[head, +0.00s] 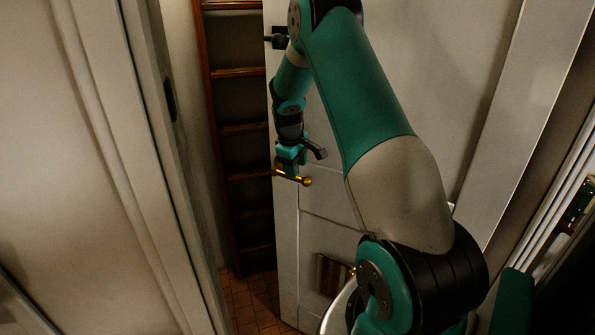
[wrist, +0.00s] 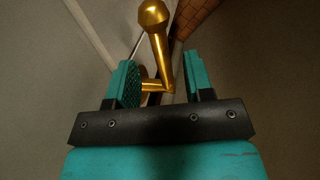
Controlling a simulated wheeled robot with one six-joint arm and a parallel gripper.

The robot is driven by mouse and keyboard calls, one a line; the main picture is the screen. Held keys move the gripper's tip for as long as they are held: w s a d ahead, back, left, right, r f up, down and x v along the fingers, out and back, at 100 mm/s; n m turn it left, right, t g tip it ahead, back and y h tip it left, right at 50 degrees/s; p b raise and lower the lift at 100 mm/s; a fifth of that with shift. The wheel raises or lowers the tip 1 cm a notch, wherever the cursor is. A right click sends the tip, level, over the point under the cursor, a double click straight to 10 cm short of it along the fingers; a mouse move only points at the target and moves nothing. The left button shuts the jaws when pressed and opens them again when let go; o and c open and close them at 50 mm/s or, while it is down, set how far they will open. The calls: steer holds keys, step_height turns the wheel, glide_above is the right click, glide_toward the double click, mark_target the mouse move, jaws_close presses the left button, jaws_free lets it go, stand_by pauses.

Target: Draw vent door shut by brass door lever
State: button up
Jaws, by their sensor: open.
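The vent door (head: 312,225) is a pale panelled door standing ajar, with a dark gap along its left edge. The brass door lever (head: 305,181) sticks out from the door near that edge. In the wrist view the lever (wrist: 154,30) has a round knob end, and its stem reaches down between the fingers. My gripper (head: 291,166) is at the lever in the head view. In the wrist view my gripper (wrist: 163,85) is open, with one teal finger on each side of the brass stem. The left finger is very close to the brass; I cannot tell whether they touch.
A dark handle (head: 280,38) sits higher on the door. Wooden shelves (head: 240,127) and a tiled floor (head: 255,297) show through the gap. A pale door frame (head: 160,170) stands to the left. A small brass-edged vent (head: 333,275) sits low on the door.

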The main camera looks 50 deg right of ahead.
steer(key=shift+p+x, duration=0.4)
steer(key=shift+x, duration=1.75)
jaws_close()
